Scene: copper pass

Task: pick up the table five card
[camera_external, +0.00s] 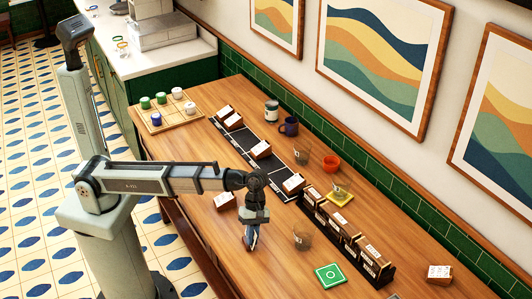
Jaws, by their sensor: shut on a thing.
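My gripper (251,241) points down over the middle of the wooden table (190,192). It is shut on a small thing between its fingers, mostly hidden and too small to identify. Several wooden blocks with white labelled tops are in view. One block (224,200) lies on bare wood left of my gripper. Others, such as this block (260,149) and this one (293,183), sit along a dark strip (240,135). Another block (439,273) is at the far right. The labels are too small to read, so I cannot tell which is the table five card.
A dark rack (345,240) of labelled blocks stands right of my gripper. Clear glasses (302,240), a green square (331,275), an orange bowl (331,163), a dark mug (289,126) and a jar (271,111) are around. A tray (160,122) holds several small cups.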

